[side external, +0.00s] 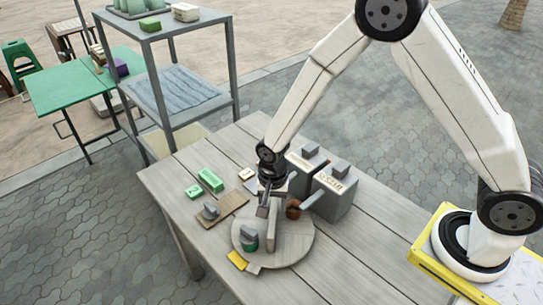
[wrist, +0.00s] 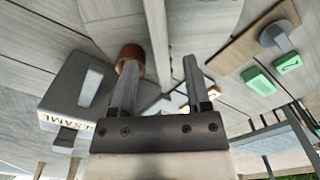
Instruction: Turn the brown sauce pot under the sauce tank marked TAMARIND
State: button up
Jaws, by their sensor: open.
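The brown sauce pot (side external: 293,208) sits on the far right side of the round turntable (side external: 298,252), beside the nearer grey tank (side external: 335,195). In the wrist view the brown pot (wrist: 131,54) is just beyond my left finger. That tank's label reads SESAME in the wrist view (wrist: 75,95). A second tank (side external: 303,172) stands behind it; its label is too small to read, and I see no readable TAMARIND. An upright grey board (side external: 271,228) stands on the turntable. My gripper (side external: 264,208) is open above the turntable; the board (wrist: 157,40) shows between its fingers (wrist: 160,75). Contact is unclear.
A green pot with grey on top (side external: 250,240) stands at the turntable's left front. Green blocks (side external: 210,180) and a brown board (side external: 222,215) lie to the left. The table's right front is clear.

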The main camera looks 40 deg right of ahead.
aim_at(273, 214)
jog(key=shift+f, duration=3.8)
grip_shut()
